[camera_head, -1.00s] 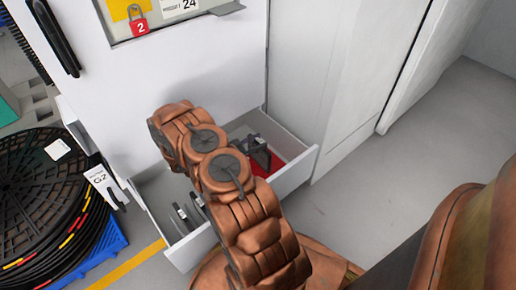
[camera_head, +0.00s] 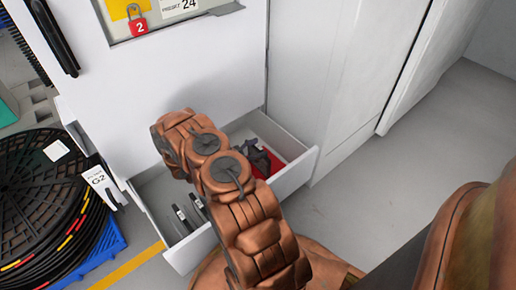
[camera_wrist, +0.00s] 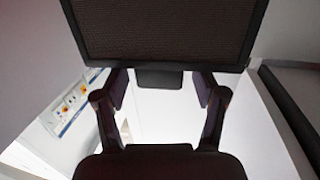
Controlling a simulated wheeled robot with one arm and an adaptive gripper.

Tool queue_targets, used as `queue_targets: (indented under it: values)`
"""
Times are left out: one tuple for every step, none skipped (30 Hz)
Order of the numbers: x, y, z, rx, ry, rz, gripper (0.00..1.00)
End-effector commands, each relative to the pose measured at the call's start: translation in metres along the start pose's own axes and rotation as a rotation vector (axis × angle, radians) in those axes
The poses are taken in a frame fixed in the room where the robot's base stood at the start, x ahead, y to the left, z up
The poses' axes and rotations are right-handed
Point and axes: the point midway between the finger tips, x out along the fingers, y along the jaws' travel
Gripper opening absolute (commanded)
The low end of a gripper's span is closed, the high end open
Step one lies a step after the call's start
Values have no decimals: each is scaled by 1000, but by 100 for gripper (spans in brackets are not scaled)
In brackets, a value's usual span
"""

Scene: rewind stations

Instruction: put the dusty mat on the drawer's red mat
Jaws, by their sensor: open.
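The drawer (camera_head: 293,180) stands open at the cabinet's foot in the head view. Its red mat (camera_head: 278,163) shows in part at the right end, and a dark shape that looks like my gripper (camera_head: 257,158) hides some of it. In the wrist view my gripper (camera_wrist: 160,98) is open, its two fingers apart. A brown, fine-textured panel in a black frame (camera_wrist: 165,30), probably the dusty mat, fills the top. Its black tab (camera_wrist: 158,78) shows between the fingertips; I cannot tell whether they touch it. My arm covers the middle of the drawer.
Black slotted pieces (camera_head: 190,213) stand in the drawer's left part. A large cable reel (camera_head: 40,205) on a blue pallet (camera_head: 108,245) and a G2 tag (camera_head: 98,178) are to the left. A red padlock (camera_head: 138,25) hangs above. Floor to the right is clear.

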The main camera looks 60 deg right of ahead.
Motion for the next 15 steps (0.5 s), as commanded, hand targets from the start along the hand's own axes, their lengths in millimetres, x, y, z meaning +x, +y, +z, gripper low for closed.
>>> queue_targets:
  values:
    - [0,0,0,0,0,0,70]
    - [0,0,0,0,0,0,70]
    - [0,0,0,0,0,0,70]
    - [0,0,0,0,0,0,70]
    - [0,0,0,0,0,0,70]
    - [0,0,-1,1,0,0,70]
    - [0,0,-2,1,0,0,70]
    - [0,0,-3,1,0,1,70]
    - [0,0,-5,2,1,1,70]
    - [-4,0,-5,1,0,-1,70]
    - [-7,-1,-5,1,0,-2,70]
    - [-11,-1,-5,0,0,-2,70]
    - [-15,-1,-5,0,0,-3,70]
    - [-19,-1,-5,0,0,-3,70]
    - [-23,0,-6,0,0,-1,70]
